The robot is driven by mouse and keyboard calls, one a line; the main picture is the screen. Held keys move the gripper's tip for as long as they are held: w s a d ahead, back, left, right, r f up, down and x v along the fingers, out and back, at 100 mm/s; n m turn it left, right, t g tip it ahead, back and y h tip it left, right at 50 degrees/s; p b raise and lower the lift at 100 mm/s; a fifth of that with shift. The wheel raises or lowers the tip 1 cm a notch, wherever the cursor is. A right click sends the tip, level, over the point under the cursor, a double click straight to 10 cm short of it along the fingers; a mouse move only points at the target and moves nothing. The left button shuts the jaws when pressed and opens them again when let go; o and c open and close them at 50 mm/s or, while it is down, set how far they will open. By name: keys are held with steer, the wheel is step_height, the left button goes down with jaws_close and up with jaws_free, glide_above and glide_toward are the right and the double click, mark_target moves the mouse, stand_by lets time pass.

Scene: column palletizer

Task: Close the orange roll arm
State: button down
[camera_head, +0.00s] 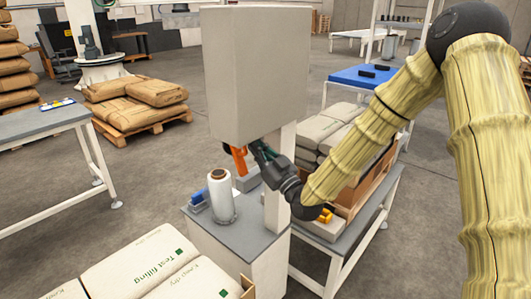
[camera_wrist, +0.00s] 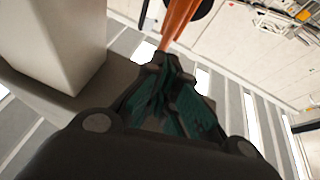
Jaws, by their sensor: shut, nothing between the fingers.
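The orange roll arm (camera_head: 239,160) hangs below the grey box-shaped head of the column machine (camera_head: 255,70). It also shows in the wrist view as orange bars (camera_wrist: 180,22) at the top, just beyond my fingertips. My gripper (camera_head: 258,149) is shut and empty, just right of the orange arm under the grey head. In the wrist view its dark green fingers (camera_wrist: 165,62) come together close to the orange arm's end. I cannot tell whether they touch it. My gripper's body hides part of the column behind it.
A white film roll (camera_head: 221,196) stands on the grey-topped cabinet beside a blue object (camera_head: 197,199). The column post (camera_head: 279,180) is close to my gripper. White sacks (camera_head: 145,268) lie in front. A table with a box and sacks (camera_head: 335,130) stands to the right.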

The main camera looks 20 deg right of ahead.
mark_target(241, 154)
steer(key=shift+w+a+f, duration=0.2)
steer(key=shift+w+f, duration=0.05)
steer(key=shift+w, duration=0.3)
steer(key=shift+w+a+f, duration=0.2)
steer(key=shift+w+f, duration=0.05)
steer(key=shift+w, duration=0.3)
steer(key=shift+w+a, duration=0.1)
